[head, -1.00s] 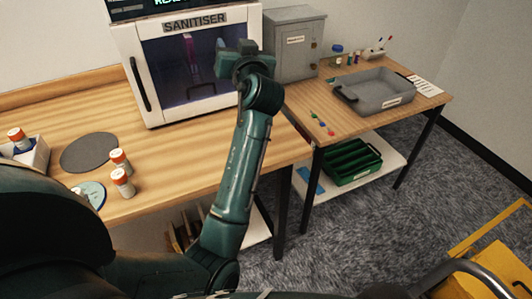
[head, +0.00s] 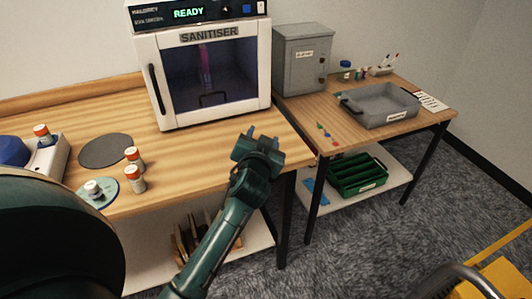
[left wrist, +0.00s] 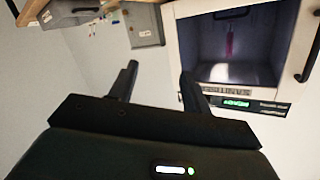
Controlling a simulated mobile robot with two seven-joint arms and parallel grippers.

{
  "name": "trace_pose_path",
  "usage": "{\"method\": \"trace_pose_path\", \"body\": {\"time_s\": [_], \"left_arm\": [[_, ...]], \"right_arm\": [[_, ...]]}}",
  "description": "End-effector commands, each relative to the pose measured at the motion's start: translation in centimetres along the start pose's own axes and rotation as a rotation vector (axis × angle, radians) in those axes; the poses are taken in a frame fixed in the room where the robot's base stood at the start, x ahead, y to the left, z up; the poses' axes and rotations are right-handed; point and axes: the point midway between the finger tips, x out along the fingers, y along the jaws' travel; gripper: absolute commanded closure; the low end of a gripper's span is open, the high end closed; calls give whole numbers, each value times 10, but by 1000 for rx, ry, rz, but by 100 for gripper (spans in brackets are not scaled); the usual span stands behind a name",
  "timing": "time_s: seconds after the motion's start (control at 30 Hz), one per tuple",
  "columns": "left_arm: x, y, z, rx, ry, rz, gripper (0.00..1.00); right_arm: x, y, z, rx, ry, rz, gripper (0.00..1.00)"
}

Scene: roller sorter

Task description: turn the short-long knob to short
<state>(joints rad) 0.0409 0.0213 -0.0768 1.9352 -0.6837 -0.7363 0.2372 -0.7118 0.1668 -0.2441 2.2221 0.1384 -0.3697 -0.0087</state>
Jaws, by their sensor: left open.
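The white sanitiser (head: 152,60) stands on the wooden bench with its glazed door shut. Its dark control panel (head: 150,17) shows a green READY display at the top of the head view. The sanitiser appears upside down in the left wrist view (left wrist: 245,85), right of my fingers. My left gripper (head: 262,136) is open and empty, in front of and below the sanitiser's right side. Its fingers (left wrist: 160,78) are apart. My right gripper is not in view.
Orange-capped bottles (head: 133,170) and a dark round mat (head: 105,150) lie on the bench at left. A grey cabinet (head: 300,58) and a grey tray (head: 380,105) stand on the right table. A green crate (head: 357,172) sits on its shelf. Bench front right is clear.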

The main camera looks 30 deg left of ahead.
Motion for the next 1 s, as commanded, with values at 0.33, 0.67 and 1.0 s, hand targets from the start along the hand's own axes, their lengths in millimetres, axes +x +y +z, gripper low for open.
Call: {"method": "trace_pose_path", "body": {"time_s": [0.33,0.67,1.0], "left_arm": [[-10,15,20,9,-16,64,52],[-10,15,21,9,-17,65,52],[-28,37,52,13,-50,154,52]], "right_arm": [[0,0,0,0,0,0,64],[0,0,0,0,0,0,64],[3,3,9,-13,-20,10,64]]}}
